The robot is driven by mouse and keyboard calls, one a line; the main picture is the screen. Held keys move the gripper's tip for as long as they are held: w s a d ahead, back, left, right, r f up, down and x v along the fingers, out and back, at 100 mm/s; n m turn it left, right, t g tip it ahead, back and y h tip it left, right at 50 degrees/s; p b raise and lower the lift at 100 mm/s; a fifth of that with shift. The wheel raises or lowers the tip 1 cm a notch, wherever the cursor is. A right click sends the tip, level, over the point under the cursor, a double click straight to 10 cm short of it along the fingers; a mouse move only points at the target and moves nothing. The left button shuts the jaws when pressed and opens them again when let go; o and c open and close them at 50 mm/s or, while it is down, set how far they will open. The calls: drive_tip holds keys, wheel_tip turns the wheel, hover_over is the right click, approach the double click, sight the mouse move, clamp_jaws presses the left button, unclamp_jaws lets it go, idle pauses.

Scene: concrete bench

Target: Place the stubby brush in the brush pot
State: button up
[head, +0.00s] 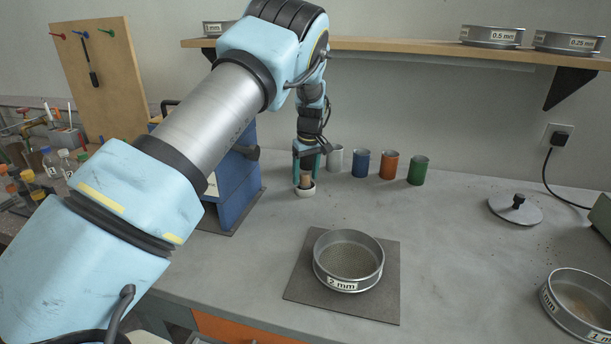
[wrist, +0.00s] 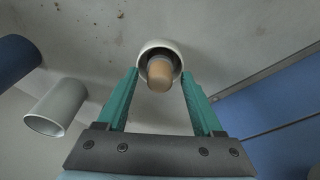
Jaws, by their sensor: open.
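The brush pot (head: 305,192) is a small white round cup on the bench at the back, left of a row of coloured cups. It also shows in the wrist view (wrist: 146,48). The stubby brush (head: 306,180) shows as a short tan wooden handle standing up out of the pot, its lower part hidden inside. In the wrist view its blunt handle end (wrist: 160,76) points at the camera, a little tilted. My gripper (head: 306,171) is directly above the pot, pointing down. Its two teal fingers stand open on either side of the handle, with gaps visible in the wrist view.
Grey, blue (head: 361,163), orange (head: 389,166) and green cups stand right of my gripper. A blue machine (head: 235,185) is close on its left. A 2 mm sieve (head: 348,284) sits on a dark mat in front. A shelf (head: 400,47) runs above.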

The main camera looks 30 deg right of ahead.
wheel_tip(320, 180, up, 12)
drive_tip(key=s+b, duration=0.1)
drive_tip(key=b, duration=0.1)
drive_tip(key=shift+s, duration=0.4)
drive_tip(key=shift+f, duration=0.15)
